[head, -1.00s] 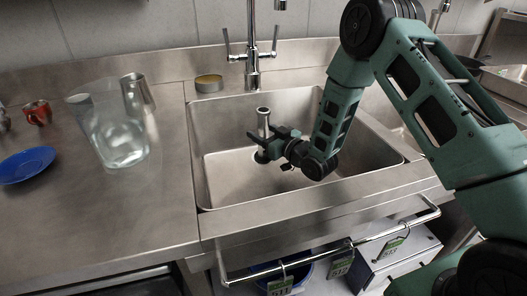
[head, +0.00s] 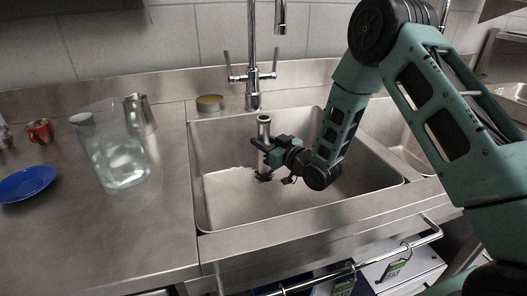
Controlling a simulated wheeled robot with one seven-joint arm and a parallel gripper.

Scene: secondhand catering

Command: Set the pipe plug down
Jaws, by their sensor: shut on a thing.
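The pipe plug (head: 264,128) is an upright metal tube with a dark lower end. My gripper (head: 266,150) is shut around its middle and holds it upright over the left sink basin (head: 225,205). The tube's dark lower end shows below the jaws, above or at the basin floor; I cannot tell whether it touches. Part of the tube is hidden by the jaws.
A chrome tap (head: 252,75) stands behind the basin, with a small round tin (head: 210,103) beside it. On the left counter are a clear jug (head: 118,150), a metal pitcher (head: 140,113), a red mug (head: 40,131) and a blue plate (head: 25,183). A rail (head: 390,255) runs along the front.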

